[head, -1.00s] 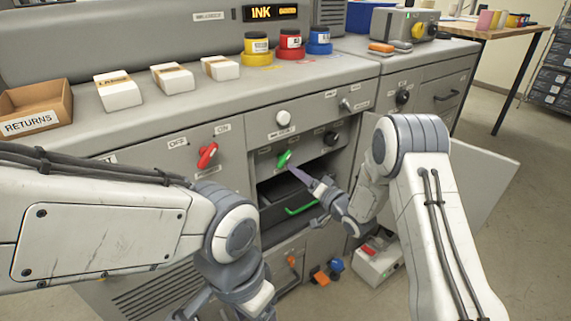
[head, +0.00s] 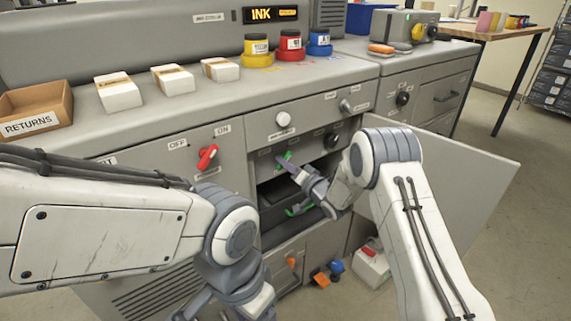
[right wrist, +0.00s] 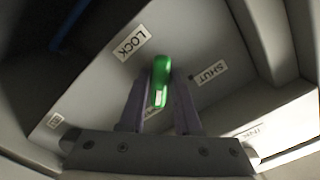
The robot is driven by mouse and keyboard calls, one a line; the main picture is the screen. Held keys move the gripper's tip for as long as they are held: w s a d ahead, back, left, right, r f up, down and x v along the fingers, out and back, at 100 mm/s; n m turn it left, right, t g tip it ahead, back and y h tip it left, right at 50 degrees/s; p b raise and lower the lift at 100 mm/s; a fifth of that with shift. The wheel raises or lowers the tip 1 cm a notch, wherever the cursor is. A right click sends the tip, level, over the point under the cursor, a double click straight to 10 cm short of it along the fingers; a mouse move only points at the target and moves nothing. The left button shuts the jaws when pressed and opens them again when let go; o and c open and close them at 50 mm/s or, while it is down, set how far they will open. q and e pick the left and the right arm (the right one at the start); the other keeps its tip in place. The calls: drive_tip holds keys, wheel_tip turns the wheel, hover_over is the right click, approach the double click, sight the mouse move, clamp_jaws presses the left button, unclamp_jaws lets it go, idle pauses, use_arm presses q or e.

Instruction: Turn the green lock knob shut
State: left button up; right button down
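The green lock knob (head: 284,158) is on the grey panel above an open dark recess. It shows close up in the right wrist view (right wrist: 160,82), between labels that read LOCK and SHUT, its white-marked end towards the bottom of that picture. My right gripper (head: 287,163) is at the knob and partly covers it in the head view. In the right wrist view its two fingers (right wrist: 162,100) stand on either side of the knob, apart, with narrow gaps beside it. My left gripper is below the picture; only the left arm and wrist show.
A red knob (head: 207,156) marked OFF and ON is to the left, a white knob (head: 283,118) above, and a black knob (head: 331,140) to the right. A green handle (head: 299,209) is in the recess. An open door panel (head: 455,170) stands right of my right arm.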

idle(0.3)
drive_tip(key=shift+w+d+f+n+b, duration=0.1)
drive_tip(key=shift+n+b, duration=3.55)
drive_tip(key=shift+n, duration=0.85)
drive_tip(key=shift+w+d+n+b, duration=0.1)
drive_tip(key=shift+n+b, duration=3.5)
drive_tip(key=shift+n, duration=0.9)
drive_tip(key=c, duration=0.6)
unclamp_jaws()
drive_tip(key=v, duration=1)
drive_tip(key=shift+s+d+p, duration=0.15)
drive_tip(key=shift+s+p, duration=0.1)
drive_tip(key=shift+p, duration=0.15)
